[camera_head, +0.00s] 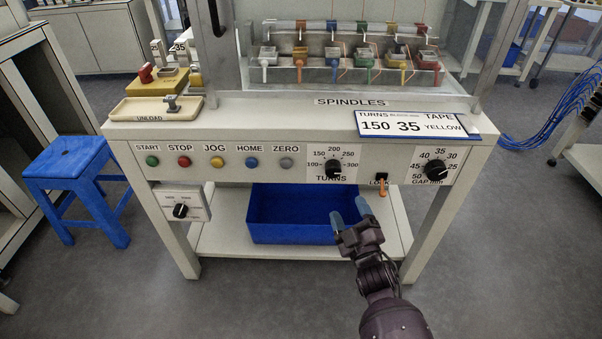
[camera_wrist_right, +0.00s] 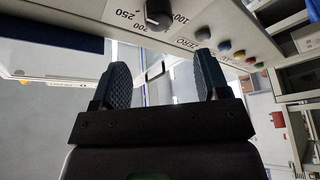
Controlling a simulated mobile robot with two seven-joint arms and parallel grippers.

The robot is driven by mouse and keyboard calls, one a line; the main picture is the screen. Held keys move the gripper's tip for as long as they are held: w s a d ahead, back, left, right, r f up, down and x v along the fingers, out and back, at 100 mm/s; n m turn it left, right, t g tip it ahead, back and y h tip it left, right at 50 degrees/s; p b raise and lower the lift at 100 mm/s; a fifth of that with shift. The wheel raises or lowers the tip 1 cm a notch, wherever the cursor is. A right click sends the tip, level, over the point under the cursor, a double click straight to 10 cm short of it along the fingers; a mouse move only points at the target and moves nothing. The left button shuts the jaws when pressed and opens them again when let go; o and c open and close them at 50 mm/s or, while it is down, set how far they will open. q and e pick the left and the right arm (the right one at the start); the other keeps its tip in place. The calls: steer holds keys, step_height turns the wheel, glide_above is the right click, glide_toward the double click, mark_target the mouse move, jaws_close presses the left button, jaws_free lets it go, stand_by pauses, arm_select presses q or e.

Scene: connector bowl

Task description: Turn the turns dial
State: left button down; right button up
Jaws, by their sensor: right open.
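The turns dial (camera_head: 334,169) is a black knob on a white scale plate marked 100 to 300, on the front panel of the machine. It also shows at the top of the right wrist view (camera_wrist_right: 158,12). My right gripper (camera_head: 350,214) is open and empty, below and slightly right of the dial and apart from it. Its two blue-grey fingers (camera_wrist_right: 162,82) are spread in the right wrist view. My left gripper is not in view.
A gap dial (camera_head: 436,169) and an orange-handled lock switch (camera_head: 381,187) sit right of the turns dial. Coloured buttons (camera_head: 212,161) line the panel to its left. A blue bin (camera_head: 290,228) stands on the lower shelf behind my gripper. A blue stool (camera_head: 77,180) is at the left.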

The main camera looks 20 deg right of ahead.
mark_target(334, 173)
steer(key=b+x, duration=0.1)
steer(key=x, duration=0.9)
steer(key=shift+w, duration=0.1)
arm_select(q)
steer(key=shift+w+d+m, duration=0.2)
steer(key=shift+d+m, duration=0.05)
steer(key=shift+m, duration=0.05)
arm_select(e)
steer(key=shift+w+r, duration=0.2)
steer(key=shift+w, duration=0.1)
steer(key=c, duration=0.9)
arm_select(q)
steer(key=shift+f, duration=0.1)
